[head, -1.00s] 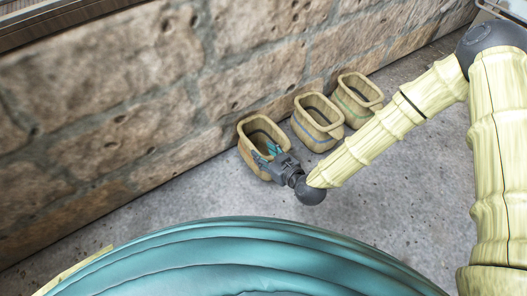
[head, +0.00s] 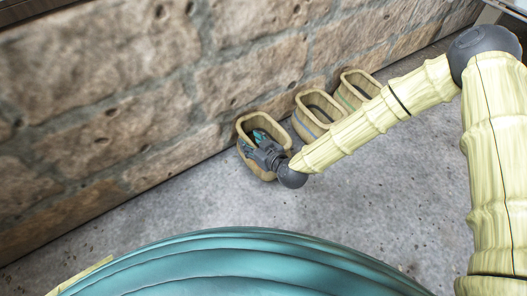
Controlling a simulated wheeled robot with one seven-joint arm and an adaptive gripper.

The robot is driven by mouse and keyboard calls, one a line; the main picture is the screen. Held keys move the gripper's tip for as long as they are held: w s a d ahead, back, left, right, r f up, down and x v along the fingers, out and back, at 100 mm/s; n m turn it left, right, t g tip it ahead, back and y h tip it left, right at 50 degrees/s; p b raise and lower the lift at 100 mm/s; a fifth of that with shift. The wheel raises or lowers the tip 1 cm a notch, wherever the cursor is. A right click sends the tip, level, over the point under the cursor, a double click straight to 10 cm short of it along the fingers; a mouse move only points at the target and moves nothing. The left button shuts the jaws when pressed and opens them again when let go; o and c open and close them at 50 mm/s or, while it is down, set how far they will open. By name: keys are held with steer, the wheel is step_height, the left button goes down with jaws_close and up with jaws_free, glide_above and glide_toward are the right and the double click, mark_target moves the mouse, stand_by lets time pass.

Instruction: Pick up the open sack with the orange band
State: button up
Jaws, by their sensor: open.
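Three open tan sacks stand on the floor in a row along the stone wall. The left sack (head: 256,169) is the one at my gripper; its band colour cannot be made out clearly. The middle sack (head: 304,127) has a blue band, and the right sack (head: 345,98) has a greenish one. My gripper (head: 254,141) is open, with teal fingertips over the mouth of the left sack. The gripper body crosses the sack's near right rim and hides part of it. I cannot tell whether the fingers touch the sack.
The stone wall (head: 150,110) runs close behind the sacks. My forearm passes in front of the middle and right sacks and partly covers them. The grey floor (head: 210,195) is clear to the left and in front of the sacks.

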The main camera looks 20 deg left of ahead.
jaws_close()
steer(key=shift+r, duration=0.1)
stand_by(0.3)
